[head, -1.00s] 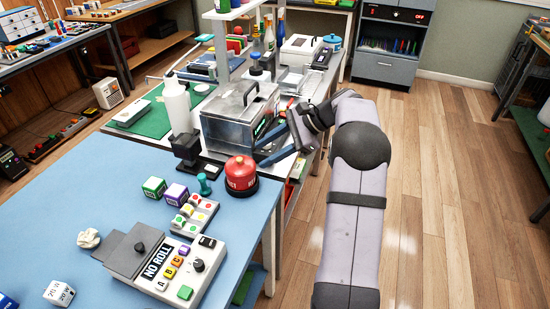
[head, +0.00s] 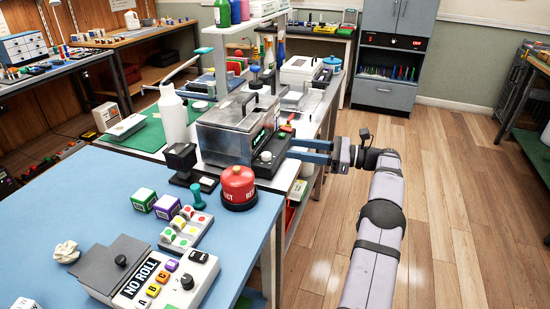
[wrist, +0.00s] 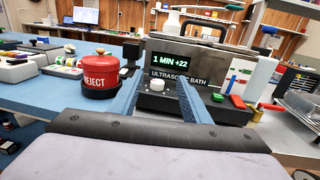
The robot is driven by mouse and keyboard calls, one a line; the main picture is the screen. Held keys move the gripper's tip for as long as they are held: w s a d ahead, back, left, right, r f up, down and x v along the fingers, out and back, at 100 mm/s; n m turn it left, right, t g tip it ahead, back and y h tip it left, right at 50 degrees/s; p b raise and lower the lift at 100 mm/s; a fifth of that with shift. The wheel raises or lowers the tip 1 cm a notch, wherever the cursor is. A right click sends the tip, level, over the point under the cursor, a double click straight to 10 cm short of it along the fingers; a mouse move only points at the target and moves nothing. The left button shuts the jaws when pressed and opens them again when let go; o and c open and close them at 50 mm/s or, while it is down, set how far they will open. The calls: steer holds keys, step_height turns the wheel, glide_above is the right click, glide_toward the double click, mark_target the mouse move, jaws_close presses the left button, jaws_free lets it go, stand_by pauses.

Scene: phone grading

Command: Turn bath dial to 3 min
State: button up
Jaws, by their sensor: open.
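The ultrasonic bath (head: 222,135) is a grey metal box with a lid, on the bench behind the blue table. Its display (wrist: 180,62) reads "1 MIN +22" in the wrist view. In the wrist view the dial appears between the fingertips (wrist: 163,78); I cannot tell how much gap remains.
Coloured small items (wrist: 240,84) lie right of the bath. The floor (head: 450,190) around my arm is clear.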

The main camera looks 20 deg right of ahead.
mark_target(270, 155)
steer(key=shift+w+a+f+p, duration=0.1)
steer(key=shift+w+a+f, duration=0.6)
steer(key=shift+a, duration=0.25)
steer(key=shift+w+a+f+p, duration=0.1)
steer(key=shift+w+a+f, duration=0.4)
steer(key=shift+w+a, duration=0.4)
steer(key=shift+w+a+f+p, duration=0.1)
steer(key=shift+w+a+f, duration=0.55)
steer(key=shift+a, duration=0.35)
steer(key=shift+r, duration=0.1)
steer(key=c, duration=1)
